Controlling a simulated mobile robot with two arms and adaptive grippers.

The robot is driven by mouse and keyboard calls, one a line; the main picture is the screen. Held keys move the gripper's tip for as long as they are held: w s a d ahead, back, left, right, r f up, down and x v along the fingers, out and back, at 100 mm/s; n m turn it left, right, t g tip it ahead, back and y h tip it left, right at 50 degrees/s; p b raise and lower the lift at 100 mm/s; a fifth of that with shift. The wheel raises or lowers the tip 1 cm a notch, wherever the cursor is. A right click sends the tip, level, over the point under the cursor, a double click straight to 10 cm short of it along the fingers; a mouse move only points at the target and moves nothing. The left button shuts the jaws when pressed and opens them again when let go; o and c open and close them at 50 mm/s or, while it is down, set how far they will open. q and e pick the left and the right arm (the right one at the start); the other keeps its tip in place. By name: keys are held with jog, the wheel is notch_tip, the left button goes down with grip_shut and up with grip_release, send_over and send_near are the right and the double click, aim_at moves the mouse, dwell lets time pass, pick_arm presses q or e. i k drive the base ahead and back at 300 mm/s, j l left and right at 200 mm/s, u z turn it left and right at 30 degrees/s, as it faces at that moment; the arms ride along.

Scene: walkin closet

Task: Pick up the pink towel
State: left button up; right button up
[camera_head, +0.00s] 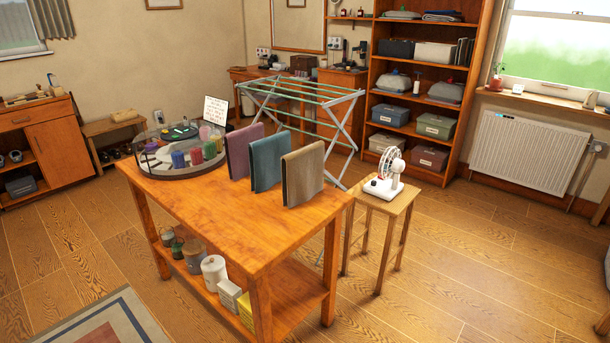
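A dusky pink-purple towel (245,151) stands folded upright on the wooden table (208,228). It is the leftmost of three towels in a row. A teal towel (267,163) stands to its right and overlaps its lower right edge in the picture. A brown towel (303,174) stands at the right end of the row. Neither of my grippers shows in the head view.
A round tray (152,172) with colored spools stands left of the towels, with a small sign (215,110) behind. A drying rack (343,134) stands behind the table. A stool (394,208) with a white fan (388,173) is at the right. The table's front is clear.

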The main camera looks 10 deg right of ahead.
aim_at(235, 143)
jog(key=i+l, duration=0.55)
jog(key=l, duration=0.25)
jog(key=i+l, duration=0.3)
jog(key=l+u, duration=0.05)
jog(key=l, duration=0.05)
